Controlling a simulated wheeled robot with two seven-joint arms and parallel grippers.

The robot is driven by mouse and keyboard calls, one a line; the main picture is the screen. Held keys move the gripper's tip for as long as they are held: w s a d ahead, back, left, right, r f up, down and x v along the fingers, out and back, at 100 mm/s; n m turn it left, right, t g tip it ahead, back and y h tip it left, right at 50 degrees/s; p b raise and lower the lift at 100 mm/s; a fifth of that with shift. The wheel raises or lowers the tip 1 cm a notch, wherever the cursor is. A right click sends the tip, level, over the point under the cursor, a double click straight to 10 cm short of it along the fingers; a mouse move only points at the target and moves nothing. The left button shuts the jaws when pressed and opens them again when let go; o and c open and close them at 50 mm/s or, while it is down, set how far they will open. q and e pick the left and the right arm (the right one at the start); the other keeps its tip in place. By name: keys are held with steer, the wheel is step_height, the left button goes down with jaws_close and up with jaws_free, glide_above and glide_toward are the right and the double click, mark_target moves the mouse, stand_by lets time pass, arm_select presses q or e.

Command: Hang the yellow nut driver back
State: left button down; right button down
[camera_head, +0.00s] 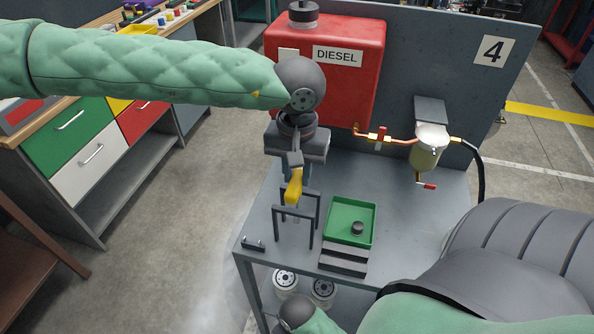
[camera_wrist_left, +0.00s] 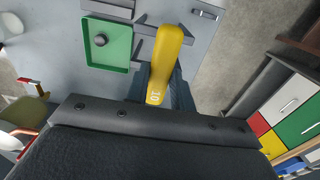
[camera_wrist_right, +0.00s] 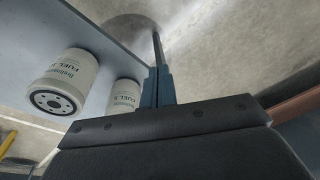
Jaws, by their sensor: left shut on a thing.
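The yellow nut driver (camera_head: 293,187) is in my left gripper (camera_head: 291,172), whose jaws are shut on its handle. The handle points down in the head view, over a dark upright rack frame (camera_head: 312,222) on the grey bench. I cannot tell whether the driver touches the frame. In the left wrist view the yellow handle (camera_wrist_left: 166,62) carries the number 10 and stands between the fingers; its shaft is not clear. My right gripper (camera_wrist_right: 158,88) shows in the right wrist view beside the bench, fingers together, with nothing clearly held.
A green tray (camera_head: 340,232) with a dark round part (camera_head: 357,228) lies right of the frame. A red DIESEL tank (camera_head: 350,90) and a fuel filter bowl (camera_head: 428,150) stand behind. White fuel filters (camera_wrist_right: 60,82) sit below the bench top. A drawer cabinet (camera_head: 95,160) stands left.

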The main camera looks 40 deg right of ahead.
mark_target(297, 176)
arm_select(q)
steer(key=shift+f+b, duration=1.15)
steer(key=shift+b, duration=0.1)
steer(key=shift+f+b, duration=0.45)
steer(key=shift+b, duration=0.05)
arm_select(e)
step_height(297, 176, up, 10)
steer(key=s, duration=0.1)
steer(key=shift+s+a+f+y, duration=0.15)
steer(key=shift+s+a+y, duration=0.15)
steer(key=shift+s+a, duration=0.1)
arm_select(q)
steer(key=shift+f+b, duration=0.25)
steer(key=shift+b, duration=0.15)
arm_select(e)
steer(key=shift+w+a+f+t, duration=0.25)
steer(key=shift+a+f+t, duration=0.15)
steer(key=shift+a+f, duration=0.1)
arm_select(q)
steer(key=shift+d+f, duration=0.1)
arm_select(e)
steer(key=shift+w+a+f, duration=0.15)
steer(key=shift+a+f, duration=0.05)
steer(key=shift+f, duration=0.35)
arm_select(q)
steer(key=shift+w+f+b, duration=0.1)
steer(key=shift+b, duration=0.25)
arm_select(e)
steer(key=shift+w+f, duration=0.1)
